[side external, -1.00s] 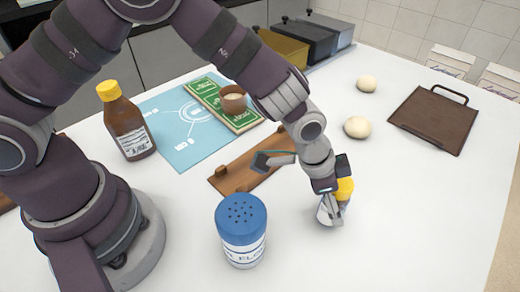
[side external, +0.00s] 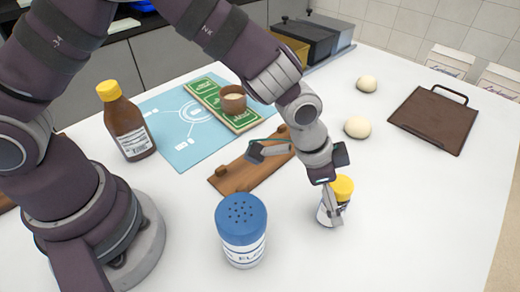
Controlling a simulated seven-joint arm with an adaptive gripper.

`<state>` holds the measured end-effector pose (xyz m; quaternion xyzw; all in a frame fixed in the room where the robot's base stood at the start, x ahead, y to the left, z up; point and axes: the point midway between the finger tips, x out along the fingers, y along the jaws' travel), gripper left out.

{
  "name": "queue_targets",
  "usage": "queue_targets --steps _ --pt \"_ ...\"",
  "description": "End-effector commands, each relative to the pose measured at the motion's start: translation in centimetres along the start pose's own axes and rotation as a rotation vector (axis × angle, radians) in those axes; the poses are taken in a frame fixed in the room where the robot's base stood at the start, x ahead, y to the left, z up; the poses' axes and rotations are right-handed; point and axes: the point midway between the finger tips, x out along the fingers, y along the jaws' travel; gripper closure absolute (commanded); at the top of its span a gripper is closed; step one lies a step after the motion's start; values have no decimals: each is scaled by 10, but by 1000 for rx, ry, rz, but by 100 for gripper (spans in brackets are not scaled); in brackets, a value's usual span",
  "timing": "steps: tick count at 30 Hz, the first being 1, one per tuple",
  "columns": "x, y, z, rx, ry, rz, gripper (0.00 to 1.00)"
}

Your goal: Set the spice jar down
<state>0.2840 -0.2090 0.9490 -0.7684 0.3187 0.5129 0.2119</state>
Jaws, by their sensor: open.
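The spice jar (side external: 343,191) has a yellow lid and a white label. It stands upright on the white counter, right of the blue-lidded shaker. My gripper (side external: 334,200) is at the jar, above and to its left, with its jaws open. One finger shows in front of the jar and hides part of its label. The other finger is hidden, and I cannot tell whether the visible finger touches the jar.
A blue-lidded shaker (side external: 241,230) stands left of the jar. A wooden board (side external: 232,178) lies behind the gripper. Dough balls (side external: 358,128) and a dark brown tray (side external: 434,120) lie farther back. The counter right of the jar is clear.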

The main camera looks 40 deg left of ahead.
Motion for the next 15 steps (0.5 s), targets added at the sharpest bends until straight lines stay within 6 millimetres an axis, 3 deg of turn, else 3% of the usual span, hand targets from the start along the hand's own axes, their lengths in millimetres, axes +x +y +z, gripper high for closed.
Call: queue_targets --steps 9,15 --pt "-70 0 0 0 5 -4 28" --pt "-95 0 0 1 2 -1 28"
